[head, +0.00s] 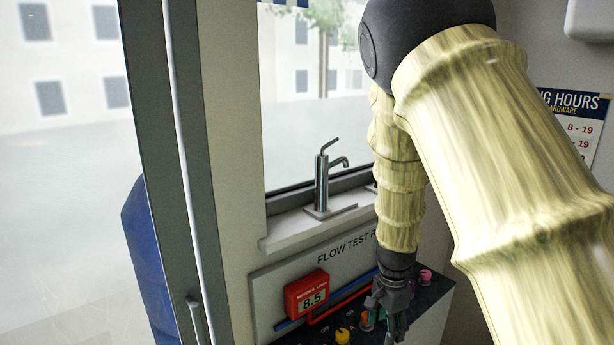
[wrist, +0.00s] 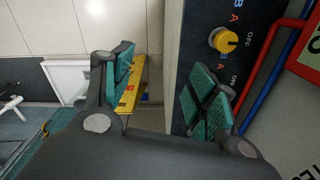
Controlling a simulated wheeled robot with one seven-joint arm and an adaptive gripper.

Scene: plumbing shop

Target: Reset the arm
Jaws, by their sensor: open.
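My gripper (head: 386,308) hangs at the end of my bent arm, over the front of the flow test bench in the head view. In the wrist view my gripper (wrist: 164,95) is open, with its two teal-padded fingers spread apart and nothing between them. The right finger overlaps the dark panel in the picture, close to the yellow knob (wrist: 224,40). I cannot tell whether it touches the panel.
A red meter (head: 306,293) reading 8.5 and a yellow knob (head: 342,336) are on the bench beside my gripper. A metal faucet (head: 322,180) stands on the window sill (head: 290,231). Red and blue pipes (wrist: 262,75) run along the panel. A glass door is at left.

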